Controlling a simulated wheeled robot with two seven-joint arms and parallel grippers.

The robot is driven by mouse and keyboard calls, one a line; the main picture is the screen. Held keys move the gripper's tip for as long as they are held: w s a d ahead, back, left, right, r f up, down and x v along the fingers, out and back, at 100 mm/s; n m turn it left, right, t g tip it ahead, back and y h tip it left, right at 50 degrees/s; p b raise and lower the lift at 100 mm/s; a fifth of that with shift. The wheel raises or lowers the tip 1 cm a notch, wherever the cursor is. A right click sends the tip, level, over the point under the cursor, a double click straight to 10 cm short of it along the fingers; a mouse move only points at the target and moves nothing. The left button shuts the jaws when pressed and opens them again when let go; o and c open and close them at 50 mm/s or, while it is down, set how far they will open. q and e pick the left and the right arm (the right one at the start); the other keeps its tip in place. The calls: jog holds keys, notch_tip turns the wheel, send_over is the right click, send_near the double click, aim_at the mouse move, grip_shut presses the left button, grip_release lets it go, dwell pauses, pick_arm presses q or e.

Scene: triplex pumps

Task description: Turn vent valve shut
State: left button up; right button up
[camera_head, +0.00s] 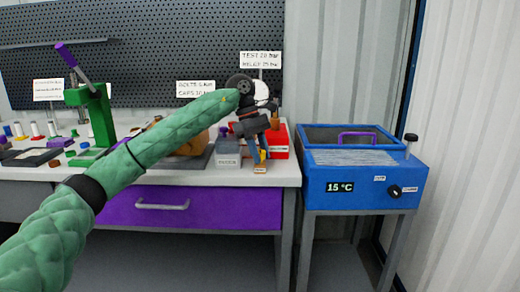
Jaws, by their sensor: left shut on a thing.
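A red test pump (277,140) stands at the right end of the workbench, with a pale round gauge (261,91) above it. My left arm in its green sleeve reaches in from the lower left. My left gripper (262,134) is dark and is at the near left side of the pump, covering part of it. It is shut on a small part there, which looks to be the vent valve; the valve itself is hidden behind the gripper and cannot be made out. My right gripper is out of view.
A grey box (229,151) stands close left of the pump. A green press (101,115) with a purple lever and several small parts are at the bench's left. A blue bath (362,183) reading 15 °C stands right, beyond a narrow gap. A pegboard (180,55) backs the bench.

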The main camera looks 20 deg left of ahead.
pick_arm(q)
jog(key=shift+r+m, duration=0.1)
jog(key=shift+m, duration=0.5)
jog(key=o, duration=1)
